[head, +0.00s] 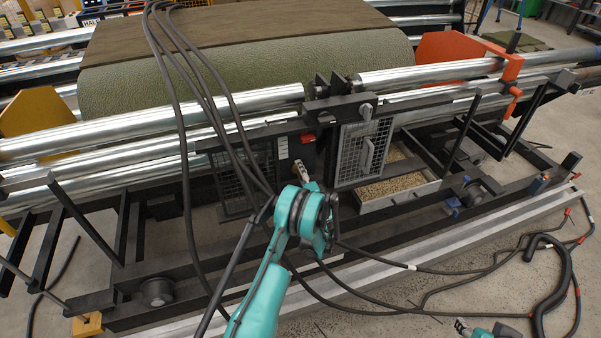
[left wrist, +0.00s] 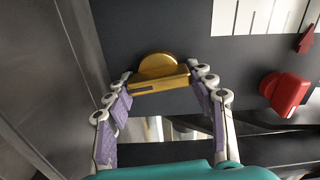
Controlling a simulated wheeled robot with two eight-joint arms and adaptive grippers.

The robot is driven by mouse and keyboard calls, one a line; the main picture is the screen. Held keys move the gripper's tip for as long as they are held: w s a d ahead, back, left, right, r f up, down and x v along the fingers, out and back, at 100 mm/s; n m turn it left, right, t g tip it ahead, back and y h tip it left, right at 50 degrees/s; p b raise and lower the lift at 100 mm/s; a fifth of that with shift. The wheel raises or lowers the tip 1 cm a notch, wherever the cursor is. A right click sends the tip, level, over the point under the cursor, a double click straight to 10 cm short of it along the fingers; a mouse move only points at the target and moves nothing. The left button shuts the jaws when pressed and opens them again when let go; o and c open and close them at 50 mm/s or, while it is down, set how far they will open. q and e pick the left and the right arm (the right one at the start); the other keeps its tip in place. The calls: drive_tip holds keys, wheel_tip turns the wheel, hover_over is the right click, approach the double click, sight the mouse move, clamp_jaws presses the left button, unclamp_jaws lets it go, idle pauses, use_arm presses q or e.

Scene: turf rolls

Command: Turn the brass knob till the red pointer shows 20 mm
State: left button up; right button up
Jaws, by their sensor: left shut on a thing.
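The brass knob (left wrist: 158,72) is on a dark panel in the left wrist view. My left gripper (left wrist: 160,84) has its two fingers on either side of the knob and is shut on it. A white scale (left wrist: 262,15) with black marks is at the top right, cut off by the edge. The red pointer (left wrist: 305,38) is at the right edge beside the scale; no numbers show, so I cannot read its value. In the head view the knob is hidden behind my left wrist. My right gripper (head: 466,327) shows partly at the bottom right edge, away from the panel.
A red switch-like part (left wrist: 287,93) sits on the panel right of the knob. In the head view, a mesh door (head: 362,152) and a grit-filled tray (head: 400,190) are right of the panel. Steel rollers (head: 430,72) run above, and black hoses cross in front and lie on the floor.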

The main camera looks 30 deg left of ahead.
sight(297, 148)
use_arm(q)
drive_tip(key=m, duration=0.6)
drive_tip(key=shift+f, duration=0.15)
drive_tip(key=m, duration=0.6)
drive_tip(key=shift+a+f, duration=0.1)
drive_tip(key=shift+m, duration=0.4)
drive_tip(key=o, duration=1.2)
drive_tip(key=shift+c, duration=0.2)
wheel_tip(297, 148, up, 10)
drive_tip(key=shift+f, duration=0.1)
